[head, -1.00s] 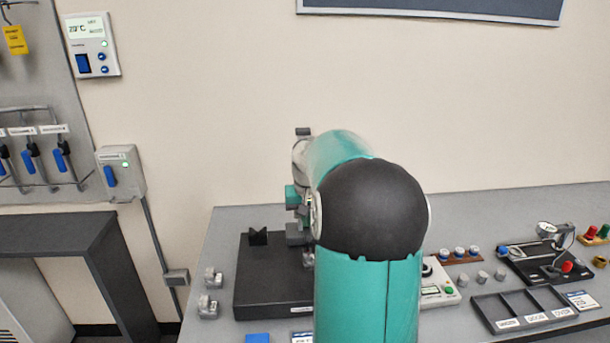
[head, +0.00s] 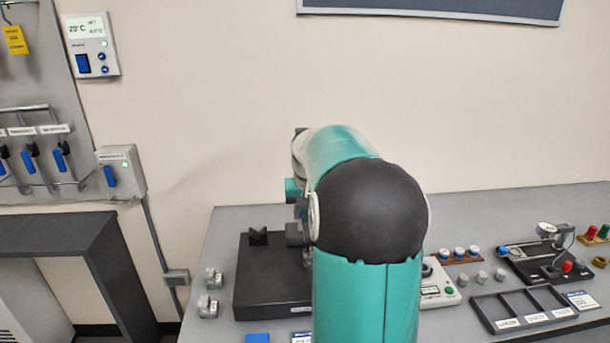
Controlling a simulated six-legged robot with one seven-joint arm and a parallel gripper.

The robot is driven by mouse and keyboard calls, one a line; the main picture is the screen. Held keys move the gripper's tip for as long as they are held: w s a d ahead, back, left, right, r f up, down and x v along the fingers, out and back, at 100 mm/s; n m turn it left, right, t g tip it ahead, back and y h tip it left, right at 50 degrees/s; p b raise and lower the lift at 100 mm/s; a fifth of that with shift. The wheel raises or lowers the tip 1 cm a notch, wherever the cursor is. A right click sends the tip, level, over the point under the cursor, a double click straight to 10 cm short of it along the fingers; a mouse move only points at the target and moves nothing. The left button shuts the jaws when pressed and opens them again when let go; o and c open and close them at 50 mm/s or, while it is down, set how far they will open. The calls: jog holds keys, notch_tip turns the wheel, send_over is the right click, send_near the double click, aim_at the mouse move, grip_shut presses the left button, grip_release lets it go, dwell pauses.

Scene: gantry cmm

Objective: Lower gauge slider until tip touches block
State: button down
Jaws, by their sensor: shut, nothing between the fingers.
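A black plate (head: 262,284) lies on the grey bench, with a small black V-shaped block (head: 258,237) at its back left. My teal arm with its black joint stands in front of the plate's right part. A dark grey piece (head: 297,234) shows just left of my arm above the plate; I cannot tell whether it belongs to the gauge or to my arm. The gauge slider, its tip and the block under it cannot be made out behind my arm. My gripper is hidden behind my own arm.
Small metal pieces (head: 208,306) stand left of the plate. A dark side table (head: 75,235) stands at left.

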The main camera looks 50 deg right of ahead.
jog(key=shift+r, duration=2.45)
jog(key=s+a+r+n+t, duration=0.1)
jog(key=s+a+r+n, duration=0.1)
jog(key=a, duration=1)
jog(key=s+a+r+n+t, duration=0.1)
jog(key=s+a+r+n, duration=0.1)
jog(key=a, duration=1)
jog(key=s+a+f+n+t+y, duration=0.1)
jog(key=s+a+f+n, duration=0.3)
jog(key=s+a, duration=0.8)
jog(key=shift+a+f+t, duration=0.5)
jog(key=shift+a+f, duration=0.25)
jog(key=shift+a, duration=0.2)
jog(key=shift+s+d, duration=0.15)
jog(key=shift+d, duration=0.05)
